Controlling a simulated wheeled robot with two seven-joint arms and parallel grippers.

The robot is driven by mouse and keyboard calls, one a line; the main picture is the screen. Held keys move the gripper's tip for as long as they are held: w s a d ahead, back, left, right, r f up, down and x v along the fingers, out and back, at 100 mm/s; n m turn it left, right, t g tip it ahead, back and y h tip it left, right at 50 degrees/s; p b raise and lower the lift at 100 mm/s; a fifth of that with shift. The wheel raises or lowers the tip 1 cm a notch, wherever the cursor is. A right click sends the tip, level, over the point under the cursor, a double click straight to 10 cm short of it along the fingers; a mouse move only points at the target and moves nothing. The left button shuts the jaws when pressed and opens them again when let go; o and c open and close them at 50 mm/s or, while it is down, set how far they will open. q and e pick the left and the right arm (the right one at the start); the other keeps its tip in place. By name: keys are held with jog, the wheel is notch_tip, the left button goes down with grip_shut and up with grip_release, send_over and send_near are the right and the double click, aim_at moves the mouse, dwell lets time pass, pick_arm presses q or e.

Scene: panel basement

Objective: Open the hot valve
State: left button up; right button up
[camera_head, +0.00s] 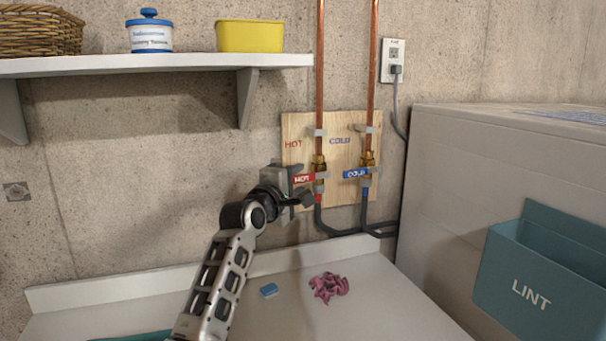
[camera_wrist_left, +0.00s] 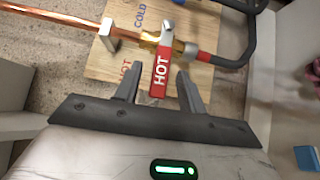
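The hot valve has a red lever handle (camera_head: 303,178) marked HOT, sticking out to the left, crosswise to its upright copper pipe (camera_head: 320,75). My left gripper (camera_head: 297,187) is at the handle's free end. In the left wrist view the red handle (camera_wrist_left: 160,72) reaches into the space between the two grey fingers of my left gripper (camera_wrist_left: 160,69). The fingers are apart, with visible gaps on both sides of the handle. The brass valve body (camera_head: 319,164) sits on a wooden board (camera_head: 340,188). My right gripper is not in view.
The blue COLD handle (camera_head: 355,174) also points left, close to the right of the hot valve. A shelf (camera_head: 160,65) hangs above left. A white counter (camera_head: 370,300) below holds a blue block (camera_head: 269,290) and a pink cloth (camera_head: 329,287). A LINT bin (camera_head: 530,290) is at right.

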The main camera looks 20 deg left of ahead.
aim_at(298, 180)
pick_arm(q)
jog(key=shift+w+d, duration=0.15)
jog(key=shift+w, duration=0.75)
jog(key=shift+w+d, duration=0.15)
jog(key=shift+w, duration=0.75)
grip_shut()
